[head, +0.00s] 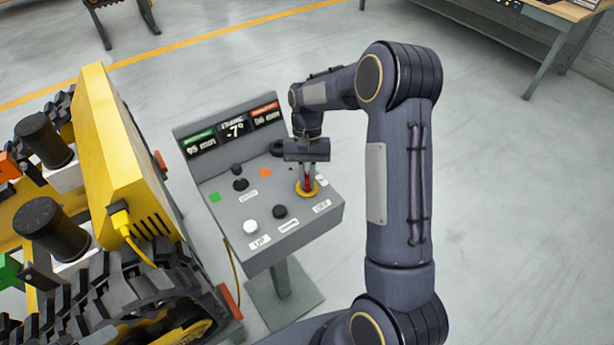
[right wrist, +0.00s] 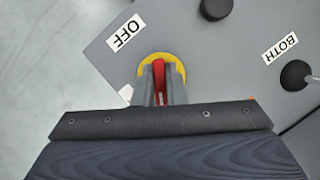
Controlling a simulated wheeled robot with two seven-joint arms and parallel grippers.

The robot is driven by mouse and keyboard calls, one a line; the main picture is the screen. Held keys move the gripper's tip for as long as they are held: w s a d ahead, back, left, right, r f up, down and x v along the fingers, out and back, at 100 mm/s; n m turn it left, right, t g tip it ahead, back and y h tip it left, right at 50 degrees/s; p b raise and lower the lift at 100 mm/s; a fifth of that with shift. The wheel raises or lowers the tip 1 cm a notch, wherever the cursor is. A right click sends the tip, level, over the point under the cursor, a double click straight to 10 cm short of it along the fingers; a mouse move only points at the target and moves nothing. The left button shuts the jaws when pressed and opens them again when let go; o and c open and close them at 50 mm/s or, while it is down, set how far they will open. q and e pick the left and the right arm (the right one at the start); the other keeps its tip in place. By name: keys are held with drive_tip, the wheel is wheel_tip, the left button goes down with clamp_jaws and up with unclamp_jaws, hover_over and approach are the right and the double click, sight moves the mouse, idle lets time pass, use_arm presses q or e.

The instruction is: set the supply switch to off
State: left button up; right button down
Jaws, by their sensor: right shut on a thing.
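The supply switch is a red handle on a yellow round plate (head: 307,190) at the right of the grey control console (head: 230,205). In the right wrist view the red handle (right wrist: 161,76) stands between my right gripper's fingers, on the yellow plate (right wrist: 175,57). My right gripper (head: 306,176) points down at the switch and is shut on the red handle. An OFF label (right wrist: 125,33) lies beside the plate, toward the upper left in the right wrist view. The fingers hide part of the handle, and I cannot read its exact setting. My left gripper is not in view.
Black knobs (head: 280,211) and a white knob (head: 250,227) stand on the console near the switch. A display (head: 233,129) rises at its back. A yellow tracked carrier (head: 120,150) stands close on the left. The floor to the right is mostly clear.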

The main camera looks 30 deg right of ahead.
drive_tip(key=n+h, duration=0.2)
drive_tip(key=n, duration=0.4)
drive_tip(key=shift+n, duration=0.3)
drive_tip(key=shift+h, duration=0.3)
drive_tip(key=c, duration=1.5)
unclamp_jaws()
drive_tip(key=shift+g, duration=0.3)
drive_tip(key=b+v, duration=0.1)
drive_tip(key=v, duration=0.7)
